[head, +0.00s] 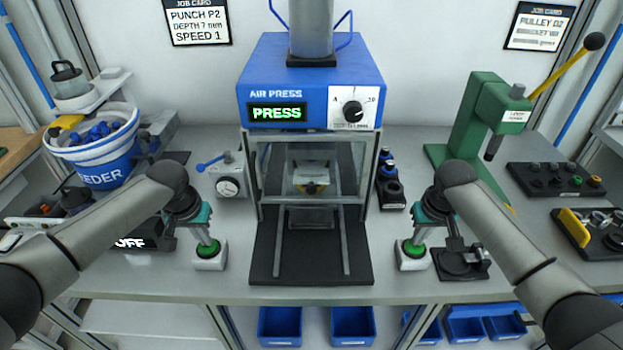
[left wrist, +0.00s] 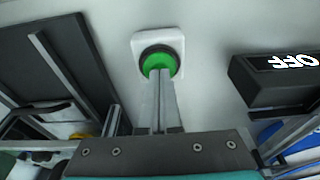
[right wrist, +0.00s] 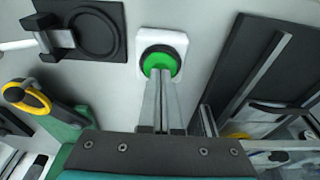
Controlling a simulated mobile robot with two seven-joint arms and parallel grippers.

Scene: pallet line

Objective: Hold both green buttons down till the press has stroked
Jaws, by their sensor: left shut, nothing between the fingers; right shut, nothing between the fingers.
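The left green button (head: 208,248) sits in a white box on the bench, left of the press. My left gripper (head: 207,240) is shut and empty, its fingertips on or just over that button; the button also shows in the left wrist view (left wrist: 159,62). The right green button (head: 412,246) sits in a matching box to the right. My right gripper (head: 415,238) is shut with its tips on or just over it, also seen over the button in the right wrist view (right wrist: 160,62). The blue air press (head: 312,85) shows a green "PRESS" display. Exact fingertip contact is hard to tell.
A guard frame with clear panel (head: 345,165) stands under the press head, over a black base with rails (head: 262,262). A blue-and-white feeder bowl (head: 95,160) is at left. A green lever press (head: 480,125) is at right. A black "OFF" box (left wrist: 275,78) stands near the left button.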

